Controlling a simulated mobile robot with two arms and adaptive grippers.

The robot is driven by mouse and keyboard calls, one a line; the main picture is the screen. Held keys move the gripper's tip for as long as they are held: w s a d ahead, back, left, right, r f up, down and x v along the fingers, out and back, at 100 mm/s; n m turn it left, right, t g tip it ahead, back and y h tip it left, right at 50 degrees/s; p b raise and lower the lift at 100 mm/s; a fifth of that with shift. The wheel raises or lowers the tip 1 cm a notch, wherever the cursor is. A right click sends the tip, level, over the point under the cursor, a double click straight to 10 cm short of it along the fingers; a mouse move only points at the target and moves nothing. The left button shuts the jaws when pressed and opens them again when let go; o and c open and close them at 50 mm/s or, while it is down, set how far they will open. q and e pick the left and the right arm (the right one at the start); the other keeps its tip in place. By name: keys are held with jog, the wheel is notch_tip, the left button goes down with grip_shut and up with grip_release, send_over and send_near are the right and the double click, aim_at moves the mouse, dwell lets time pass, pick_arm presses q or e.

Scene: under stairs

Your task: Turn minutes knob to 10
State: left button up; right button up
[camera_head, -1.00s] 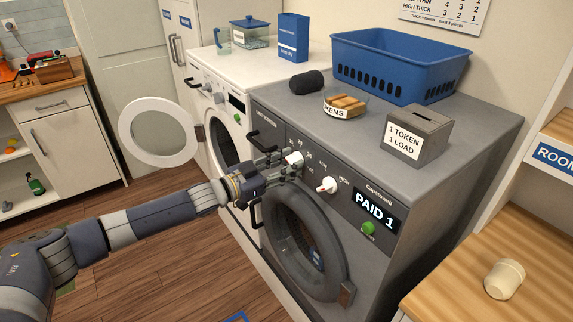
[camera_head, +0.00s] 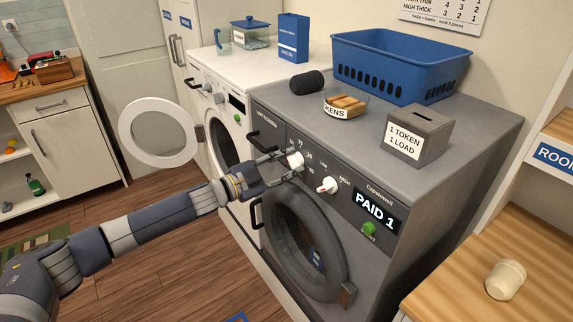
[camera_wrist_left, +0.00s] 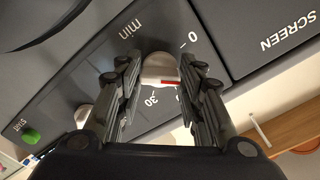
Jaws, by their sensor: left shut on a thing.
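The white minutes knob (camera_head: 295,159) is on the grey dryer's front panel, left of a second white knob (camera_head: 327,185). My left gripper (camera_head: 286,164) reaches it from the left and is shut on it. In the left wrist view the knob (camera_wrist_left: 160,68) sits between the two fingers (camera_wrist_left: 158,72), which partly cover its dial. A red mark (camera_wrist_left: 172,83) shows at the knob's edge, between the printed 0 and 30. The exact reading is unclear. My right gripper is not in view.
The dryer's round door (camera_head: 302,240) is closed below the panel. The display (camera_head: 375,210) reads PAID 1, above a green start button (camera_head: 369,228). The white washer's door (camera_head: 158,132) stands open at the left. A token box (camera_head: 418,134) and blue basket (camera_head: 400,62) stand on top.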

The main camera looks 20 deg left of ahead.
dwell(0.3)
pick_arm(q)
jog(key=o, duration=1.1)
jog(key=shift+c, duration=0.2)
jog(key=v, duration=1.2)
